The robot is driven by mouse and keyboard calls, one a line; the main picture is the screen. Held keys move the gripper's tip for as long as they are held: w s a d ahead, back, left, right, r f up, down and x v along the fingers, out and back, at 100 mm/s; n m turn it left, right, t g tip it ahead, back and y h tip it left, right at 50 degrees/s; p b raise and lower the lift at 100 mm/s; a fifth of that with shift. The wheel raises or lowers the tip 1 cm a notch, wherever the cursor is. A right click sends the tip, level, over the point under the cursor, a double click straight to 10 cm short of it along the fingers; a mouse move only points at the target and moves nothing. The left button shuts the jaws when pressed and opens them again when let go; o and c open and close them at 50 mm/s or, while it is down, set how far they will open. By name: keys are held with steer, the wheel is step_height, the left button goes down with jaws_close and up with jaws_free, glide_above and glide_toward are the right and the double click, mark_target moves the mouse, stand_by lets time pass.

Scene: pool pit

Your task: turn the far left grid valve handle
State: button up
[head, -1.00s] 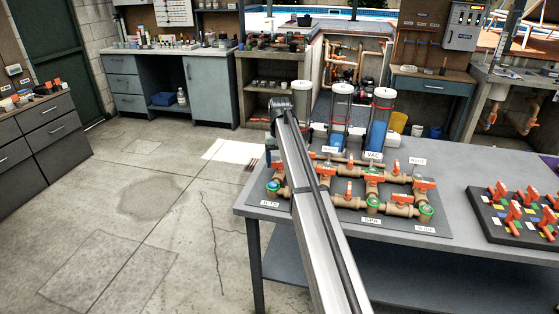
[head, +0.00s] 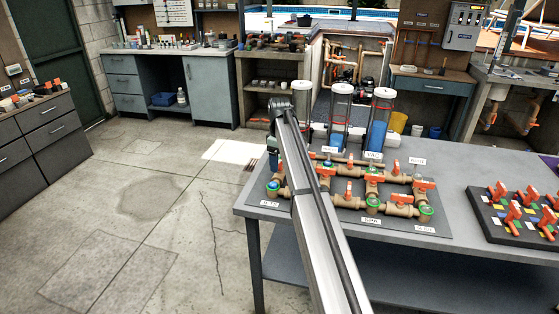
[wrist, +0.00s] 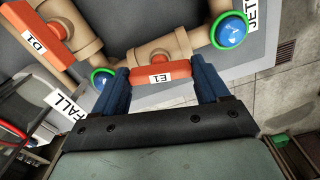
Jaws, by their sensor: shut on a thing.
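The brass pipe grid with orange valve handles lies on a dark board (head: 345,222) on the grey bench. In the wrist view, the orange handle marked E1 (wrist: 158,77) sits between the two blue fingers of my gripper (wrist: 163,84), which is shut on it. The handle lies crosswise between the fingers. Another orange handle, marked D1 (wrist: 38,36), shows at the upper left. In the head view, my arm covers much of the grid's left end, so E1 is hidden there. A blue, green-rimmed cap (head: 273,185) shows just left of the arm.
Clear tubes with blue liquid (head: 381,120) stand behind the grid. Another board with orange handles (head: 490,228) is at the bench's right. Bare bench top (head: 455,200) lies between the boards. Open floor (head: 140,240) is to the left.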

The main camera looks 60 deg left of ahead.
steer(key=shift+a+n, duration=0.1)
steer(key=shift+n, duration=1.1)
steer(key=o, duration=1.1)
steer(key=shift+c, duration=0.2)
steer(key=shift+r, duration=0.1)
step_height(320, 180, up, 14)
steer(key=shift+f, duration=0.2)
